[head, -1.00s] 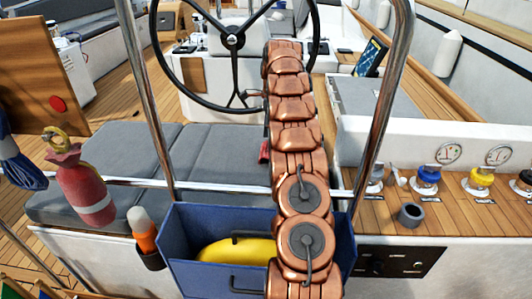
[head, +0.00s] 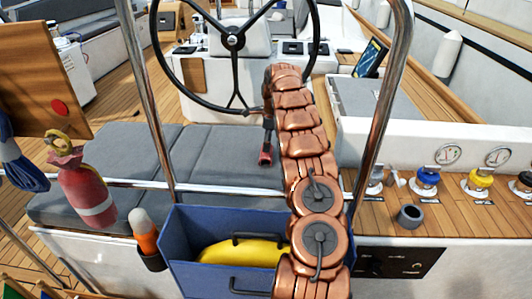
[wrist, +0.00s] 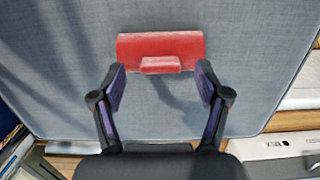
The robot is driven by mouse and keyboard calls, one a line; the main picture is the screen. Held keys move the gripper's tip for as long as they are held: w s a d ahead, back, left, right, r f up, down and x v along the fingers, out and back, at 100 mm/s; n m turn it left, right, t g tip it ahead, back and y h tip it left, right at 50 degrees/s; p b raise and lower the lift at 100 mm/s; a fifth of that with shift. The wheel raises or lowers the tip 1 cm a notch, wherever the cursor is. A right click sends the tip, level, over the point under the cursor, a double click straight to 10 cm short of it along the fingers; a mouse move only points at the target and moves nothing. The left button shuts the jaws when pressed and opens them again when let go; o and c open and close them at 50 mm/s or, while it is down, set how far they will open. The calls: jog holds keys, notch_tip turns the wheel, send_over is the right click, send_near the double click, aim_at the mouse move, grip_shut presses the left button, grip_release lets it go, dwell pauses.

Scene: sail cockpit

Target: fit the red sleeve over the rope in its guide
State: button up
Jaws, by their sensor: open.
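The red sleeve (wrist: 160,45) lies on a grey cushion (wrist: 60,60) in the wrist view, with a small red tab on its near side. My gripper (wrist: 160,72) is open and empty, its two fingers on either side of the tab, the main sleeve body just beyond the tips. In the head view the sleeve is a small red patch (head: 265,158) on the cushion, beside my copper-coloured arm, with my dark gripper just above it. The arm hides part of this area. I cannot make out the rope in its guide.
A blue bin (head: 185,240) holds a yellow thing (head: 240,252). A steering wheel (head: 232,40) stands behind my arm. Steel rails rise on both sides. A red bag (head: 85,190) and a blue rope coil (head: 22,170) hang at left. Gauges and knobs sit at right.

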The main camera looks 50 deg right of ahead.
aim_at(264, 156)
jog(key=shift+f, duration=0.6)
jog(key=c, duration=1.4)
jog(key=shift+o, duration=0.2)
jog(key=shift+r, duration=0.15)
jog(key=shift+w+r+b, duration=0.1)
jog(key=shift+r+b, duration=0.2)
jog(key=shift+r, duration=1.4)
jog(key=shift+s+a+b, duration=0.2)
jog(key=shift+s+a, duration=0.2)
jog(key=shift+a, duration=0.4)
jog(key=shift+s+a+b, duration=0.2)
jog(key=shift+s+a, duration=0.2)
jog(key=shift+a, duration=0.4)
jog(key=s+a, duration=0.2)
jog(key=a, duration=0.3)
jog(key=s+a+r+b, duration=0.1)
jog(key=s+a, duration=0.2)
jog(key=a, duration=0.3)
jog(key=shift+s+a+r+b, duration=0.15)
jog(key=shift+s+b, duration=0.1)
jog(key=shift+b, duration=0.05)
